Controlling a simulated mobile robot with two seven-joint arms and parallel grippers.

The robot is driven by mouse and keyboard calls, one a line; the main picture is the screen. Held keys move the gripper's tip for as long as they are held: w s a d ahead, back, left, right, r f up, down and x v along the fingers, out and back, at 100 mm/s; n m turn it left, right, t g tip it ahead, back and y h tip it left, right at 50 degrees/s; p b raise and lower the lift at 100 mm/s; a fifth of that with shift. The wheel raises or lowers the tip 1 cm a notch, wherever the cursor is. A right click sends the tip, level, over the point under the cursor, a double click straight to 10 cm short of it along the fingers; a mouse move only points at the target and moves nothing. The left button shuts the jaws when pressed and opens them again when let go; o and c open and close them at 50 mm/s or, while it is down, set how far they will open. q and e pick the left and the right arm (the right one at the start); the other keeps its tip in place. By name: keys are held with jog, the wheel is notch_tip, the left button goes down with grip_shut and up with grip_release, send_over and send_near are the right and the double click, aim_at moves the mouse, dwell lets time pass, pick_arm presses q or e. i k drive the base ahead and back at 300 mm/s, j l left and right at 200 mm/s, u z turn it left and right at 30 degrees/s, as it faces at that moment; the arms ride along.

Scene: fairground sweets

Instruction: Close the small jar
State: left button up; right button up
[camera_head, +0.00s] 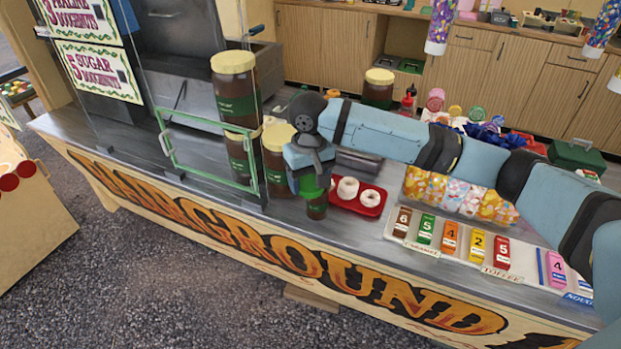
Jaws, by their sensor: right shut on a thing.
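The small jar (317,209) is dark brown and stands upright on the counter, left of the red tray. A green lid (312,188) shows at its top, directly under my right gripper (311,178). My right gripper points down and is shut on the green lid. The gripper covers much of the lid, so I cannot tell whether it is seated or tight. My left gripper is not in view.
Large brown jars with cream lids (233,62) stand close to the left, by a green-framed glass panel (168,143). A red tray (378,209) with white doughnuts is to the right. Sweet bags (450,190) and numbered price blocks (450,238) lie further right. The counter's front edge is near.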

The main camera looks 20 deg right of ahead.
aim_at(317, 208)
jog(key=i+z, duration=0.15)
jog(key=z, duration=0.2)
jog(key=i+j+z, duration=0.1)
jog(key=z, duration=0.25)
jog(key=i+j+z, duration=0.15)
jog(key=z, duration=0.2)
jog(key=i, duration=0.1)
